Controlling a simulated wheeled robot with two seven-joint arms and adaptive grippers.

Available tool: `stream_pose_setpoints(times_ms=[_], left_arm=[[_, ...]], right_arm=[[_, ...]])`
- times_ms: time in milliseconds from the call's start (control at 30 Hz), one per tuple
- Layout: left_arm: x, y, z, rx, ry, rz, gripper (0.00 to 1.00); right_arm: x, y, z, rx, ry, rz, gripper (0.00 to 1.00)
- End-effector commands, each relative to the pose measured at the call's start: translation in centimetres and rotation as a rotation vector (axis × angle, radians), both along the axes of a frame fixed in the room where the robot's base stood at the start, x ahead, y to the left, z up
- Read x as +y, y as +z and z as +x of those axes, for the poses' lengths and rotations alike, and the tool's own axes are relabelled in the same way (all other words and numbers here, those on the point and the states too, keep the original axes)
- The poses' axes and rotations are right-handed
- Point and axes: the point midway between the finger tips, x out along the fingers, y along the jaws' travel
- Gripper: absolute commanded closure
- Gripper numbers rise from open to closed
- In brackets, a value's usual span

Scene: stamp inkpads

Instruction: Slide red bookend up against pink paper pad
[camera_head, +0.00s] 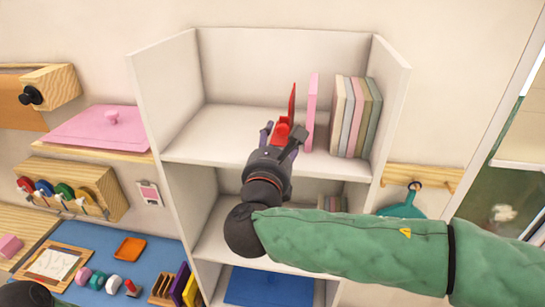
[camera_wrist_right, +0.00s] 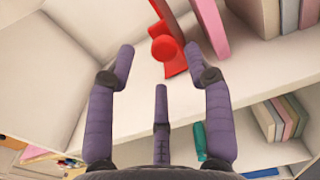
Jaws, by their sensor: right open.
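The red bookend (camera_head: 291,104) stands upright on the top shelf, its base toward the shelf's front. It also shows in the wrist view (camera_wrist_right: 176,22), with a round red knob facing me. The pink paper pad (camera_head: 311,112) stands upright just to its right, with a narrow gap between them. It also shows in the wrist view (camera_wrist_right: 209,26). My right gripper (camera_head: 283,133) is open at the shelf's front edge. In the wrist view its fingers (camera_wrist_right: 160,62) spread to either side of the knob, not closed on it.
Several pastel books (camera_head: 356,117) stand right of the pad on the white shelf (camera_head: 222,125). The shelf is bare left of the bookend. Side walls bound it. Lower shelves hold more books and a blue item (camera_head: 268,288).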

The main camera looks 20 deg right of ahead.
Motion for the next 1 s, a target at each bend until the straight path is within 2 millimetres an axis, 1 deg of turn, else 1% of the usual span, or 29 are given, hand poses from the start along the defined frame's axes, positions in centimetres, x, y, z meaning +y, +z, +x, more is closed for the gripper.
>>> stream_pose_setpoints(times_ms=[33, 200, 433, 633, 933, 1000], left_arm=[[0.0, 0.0, 0.0, 0.0, 0.0, 0.0, 0.6], [0.0, 0.0, 0.0, 0.0, 0.0, 0.0, 0.6], [0.0, 0.0, 0.0, 0.0, 0.0, 0.0, 0.6], [0.0, 0.0, 0.0, 0.0, 0.0, 0.0, 0.6], [0.0, 0.0, 0.0, 0.0, 0.0, 0.0, 0.6], [0.0, -0.3, 0.0, 0.0, 0.0, 0.0, 0.6]], right_arm=[[0.6, 0.0, -0.8, -0.001, 0.005, 0.0, 0.48], [2.1, 0.0, -3.3, -0.003, 0.005, 0.001, 0.48], [3.3, 0.0, -5.4, -0.001, 0.001, 0.001, 0.48], [3.6, 0.0, -6.1, -0.001, -0.001, 0.0, 0.48], [3.6, 0.0, -6.1, -0.001, -0.001, 0.001, 0.48], [3.8, -0.1, -6.1, -0.001, 0.006, 0.003, 0.48]])
